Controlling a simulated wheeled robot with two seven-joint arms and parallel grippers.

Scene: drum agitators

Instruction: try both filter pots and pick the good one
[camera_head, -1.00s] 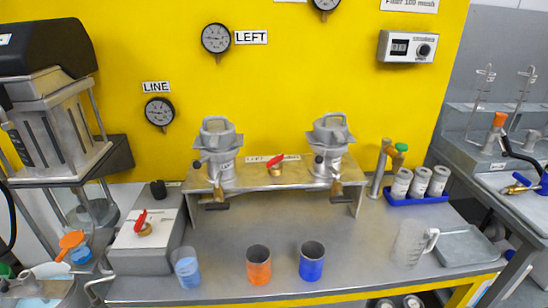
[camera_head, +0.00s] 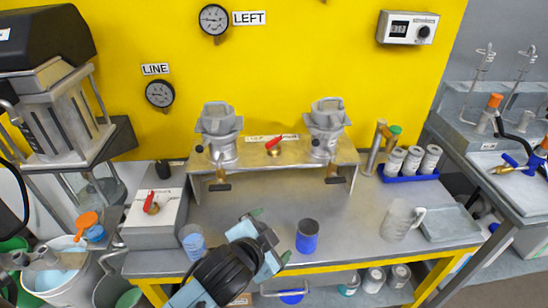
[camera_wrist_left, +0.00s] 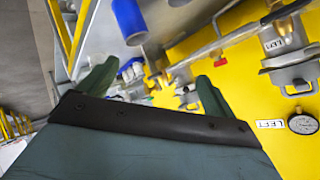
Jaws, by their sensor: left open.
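The left filter pot (camera_head: 221,150) and the right filter pot (camera_head: 325,145), both grey metal, stand side by side on a raised metal shelf (camera_head: 348,158). Each has a valve with a dark handle below its front. My left gripper (camera_head: 272,236) is open above the front of the bench, below and in front of the pots; its fingers also show in the wrist view (camera_wrist_left: 155,72), with nothing seen between them. A blue cup (camera_head: 307,238) stands just right of it. The orange cup is hidden behind my gripper. My right gripper is not in view.
A light-blue cup (camera_head: 193,241) stands at the left front. A clear jug (camera_head: 397,222) and a grey tray (camera_head: 450,223) are at right. Several canisters sit in a blue rack (camera_head: 408,178). A LEFT gauge (camera_head: 214,19) and a LINE gauge (camera_head: 160,94) hang on the yellow wall.

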